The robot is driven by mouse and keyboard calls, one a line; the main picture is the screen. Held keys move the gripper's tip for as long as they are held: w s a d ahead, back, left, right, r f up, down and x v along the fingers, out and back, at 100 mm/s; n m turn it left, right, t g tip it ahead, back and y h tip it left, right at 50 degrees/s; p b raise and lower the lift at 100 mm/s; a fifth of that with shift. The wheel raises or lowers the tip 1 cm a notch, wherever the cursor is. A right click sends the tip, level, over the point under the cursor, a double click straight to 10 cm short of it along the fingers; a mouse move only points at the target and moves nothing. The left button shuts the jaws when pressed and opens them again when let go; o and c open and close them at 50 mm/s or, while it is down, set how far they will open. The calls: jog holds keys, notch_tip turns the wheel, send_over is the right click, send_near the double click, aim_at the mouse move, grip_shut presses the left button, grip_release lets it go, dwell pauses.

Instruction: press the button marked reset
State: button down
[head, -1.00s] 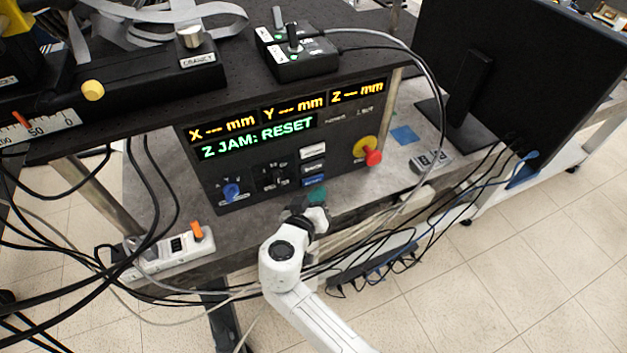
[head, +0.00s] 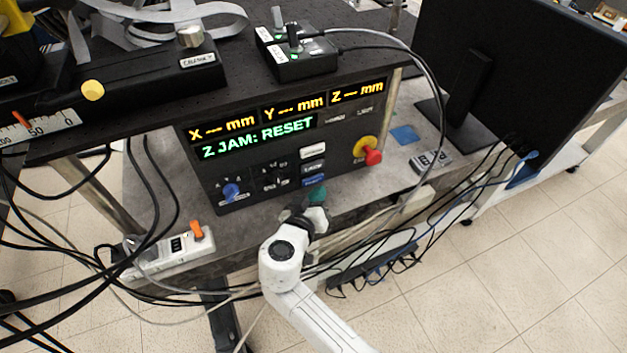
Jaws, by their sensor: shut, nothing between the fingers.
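The black control panel (head: 255,160) under the shelf shows green text "Z JAM: RESET" and dashes for X, Y and Z. A column of small keys sits at its lower middle: a white key (head: 313,150), a dark key (head: 313,166) and a blue key (head: 314,181). Their markings are too small to read, so I cannot tell which is reset. My gripper (head: 315,205) is shut and empty, just below these keys at the panel's lower edge. A teal-green piece (head: 317,195) shows at its tip. I cannot tell whether anything touches the panel.
A red knob on a yellow base (head: 372,157) is right of the keys, a blue knob (head: 231,190) left. A joystick box (head: 297,55) stands on the shelf above. A power strip (head: 170,253) and loose cables lie left. A monitor (head: 520,80) stands right.

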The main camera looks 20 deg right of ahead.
jog(key=shift+w+b, duration=0.2)
jog(key=shift+b, duration=0.15)
jog(key=shift+w, duration=0.25)
jog(key=shift+w+b, duration=0.35)
jog(key=shift+b, duration=0.25)
dwell(0.3)
jog(key=shift+s, duration=0.8)
jog(key=s+p, duration=0.1)
jog(key=s, duration=0.4)
dwell(0.5)
dwell(0.6)
